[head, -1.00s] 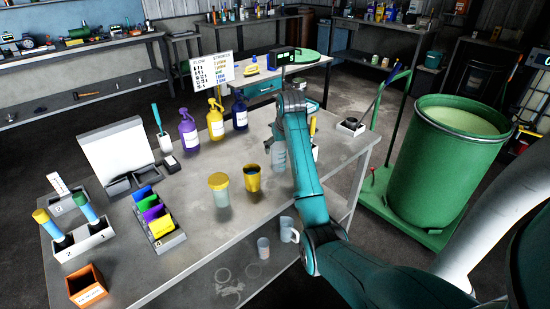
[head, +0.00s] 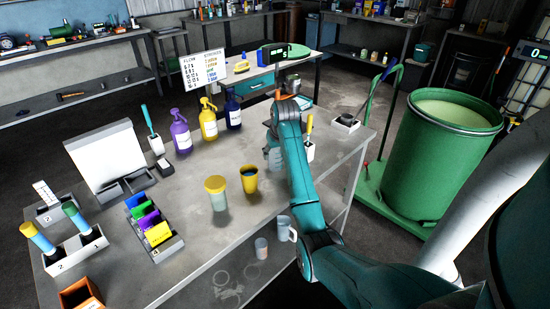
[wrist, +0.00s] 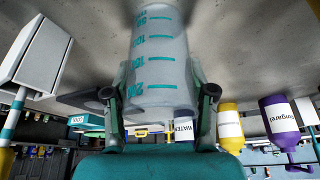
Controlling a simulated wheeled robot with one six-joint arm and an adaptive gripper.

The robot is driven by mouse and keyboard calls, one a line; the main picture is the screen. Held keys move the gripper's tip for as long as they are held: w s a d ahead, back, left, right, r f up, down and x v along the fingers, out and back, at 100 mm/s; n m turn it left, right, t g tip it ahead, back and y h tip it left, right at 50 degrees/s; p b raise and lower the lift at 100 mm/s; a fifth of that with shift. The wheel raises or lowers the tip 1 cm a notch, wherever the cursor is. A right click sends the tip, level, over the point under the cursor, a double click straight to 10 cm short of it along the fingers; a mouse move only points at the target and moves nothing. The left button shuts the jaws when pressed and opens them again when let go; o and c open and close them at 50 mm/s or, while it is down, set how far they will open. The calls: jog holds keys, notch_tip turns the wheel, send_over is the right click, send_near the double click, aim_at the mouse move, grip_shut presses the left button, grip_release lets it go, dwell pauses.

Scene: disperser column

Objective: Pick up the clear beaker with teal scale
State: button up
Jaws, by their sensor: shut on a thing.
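The clear beaker with teal scale (head: 272,158) is at the right part of the grey bench, partly hidden by my arm in the head view. In the wrist view the beaker (wrist: 158,40) fills the upper middle, with teal marks and numbers showing on its wall. My gripper (wrist: 158,90) is shut on it, one finger at each side. In the head view my gripper (head: 271,140) is mostly hidden behind my arm. I cannot tell whether the beaker's base touches the bench top.
A yellow cup (head: 249,181) and a yellow-lidded container (head: 217,196) stand left of the beaker. A white holder (head: 308,151) stands close to its right. Purple (head: 181,134), yellow (head: 208,122) and dark blue (head: 233,112) bottles stand behind. A green drum (head: 438,165) stands right of the bench.

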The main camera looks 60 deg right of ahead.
notch_tip(320, 180, up, 10)
dwell(0.6)
